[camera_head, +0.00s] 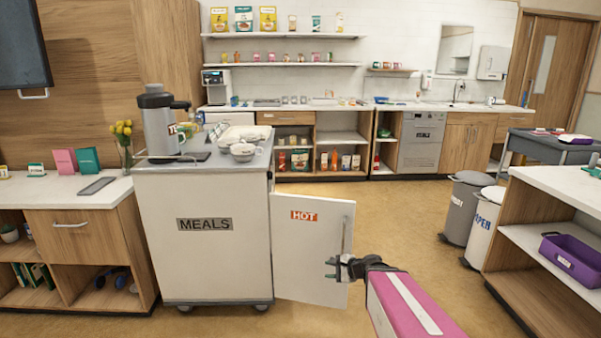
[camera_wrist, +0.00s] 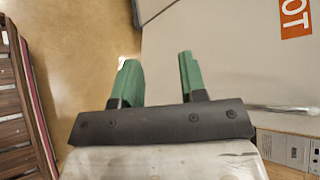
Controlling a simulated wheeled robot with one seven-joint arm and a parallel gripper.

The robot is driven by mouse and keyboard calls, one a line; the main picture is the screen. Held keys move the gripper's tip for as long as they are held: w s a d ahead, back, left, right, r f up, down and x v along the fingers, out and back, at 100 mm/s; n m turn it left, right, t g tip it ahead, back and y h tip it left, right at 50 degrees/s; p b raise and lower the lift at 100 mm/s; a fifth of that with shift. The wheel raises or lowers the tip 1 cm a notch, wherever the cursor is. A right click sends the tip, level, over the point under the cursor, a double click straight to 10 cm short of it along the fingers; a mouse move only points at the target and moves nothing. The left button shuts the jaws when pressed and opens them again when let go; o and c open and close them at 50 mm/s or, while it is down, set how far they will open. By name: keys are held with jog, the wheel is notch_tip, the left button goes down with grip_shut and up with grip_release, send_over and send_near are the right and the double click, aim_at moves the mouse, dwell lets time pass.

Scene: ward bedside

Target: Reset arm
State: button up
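My gripper (camera_head: 332,268) is in front of the open white door (camera_head: 298,235) of the meal cart, below and left of the door's upright handle (camera_head: 344,235). In the wrist view my gripper (camera_wrist: 156,72) has two green fingers set well apart with nothing between them. The door's handle bar (camera_wrist: 285,108) shows to the right of the fingers, apart from them. My pink arm reaches in from the lower right in the head view.
The meal cart (camera_head: 200,235) carries a grey dispenser (camera_head: 158,120) and dishes. Grey bin (camera_head: 466,205) and white bin (camera_head: 482,228) stand right, beside a shelf unit with a purple crate (camera_head: 572,260). Floor (camera_head: 400,215) between cart and bins is clear.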

jog(key=s+d+f+n+g+h, duration=0.2)
jog(key=s+d+n+g+h, duration=0.5)
jog(key=n, duration=0.7)
jog(key=s+h, duration=0.2)
jog(key=h, duration=0.1)
jog(key=shift+s+d+f, duration=0.25)
jog(key=shift+f, duration=0.1)
